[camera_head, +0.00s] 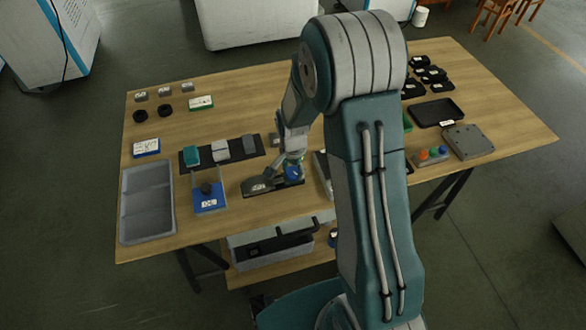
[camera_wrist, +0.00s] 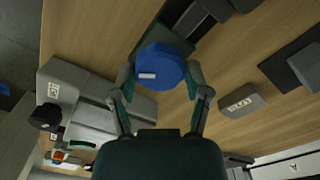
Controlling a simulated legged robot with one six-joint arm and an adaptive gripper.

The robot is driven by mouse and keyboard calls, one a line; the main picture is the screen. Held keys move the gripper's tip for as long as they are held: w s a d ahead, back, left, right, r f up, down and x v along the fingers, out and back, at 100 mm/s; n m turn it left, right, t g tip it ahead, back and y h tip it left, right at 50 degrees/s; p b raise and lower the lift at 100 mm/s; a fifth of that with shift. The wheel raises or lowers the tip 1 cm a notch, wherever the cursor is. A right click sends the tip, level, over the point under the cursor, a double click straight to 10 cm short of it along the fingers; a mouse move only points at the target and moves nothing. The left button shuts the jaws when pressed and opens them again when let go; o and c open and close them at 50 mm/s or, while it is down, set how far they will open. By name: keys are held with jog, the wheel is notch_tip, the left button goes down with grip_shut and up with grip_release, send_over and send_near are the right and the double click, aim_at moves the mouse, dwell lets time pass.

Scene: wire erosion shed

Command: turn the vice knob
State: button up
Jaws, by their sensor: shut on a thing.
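The vice (camera_head: 259,186) lies on the wooden table in the head view, a low dark body with a grey labelled block at its left part. Its blue knob (camera_head: 293,173) is at its right end, partly covered by my gripper (camera_head: 291,160). In the wrist view the round blue knob (camera_wrist: 160,66) with a small white label sits between my two fingers (camera_wrist: 160,84). My gripper is shut on the knob, one finger on either side. The dark vice body (camera_wrist: 183,36) shows beyond the knob, which hides part of it.
Bare table lies in front.

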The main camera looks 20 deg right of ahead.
aim_at(291, 171)
jog(key=shift+s+a+f, duration=0.1)
jog(key=shift+s, duration=0.05)
jog(key=o, duration=1.1)
jog(key=shift+o, duration=0.2)
jog(key=shift+a, duration=0.1)
jog(key=shift+r, duration=0.25)
notch_tip(291, 171, up, 12)
jog(key=shift+f, duration=0.25)
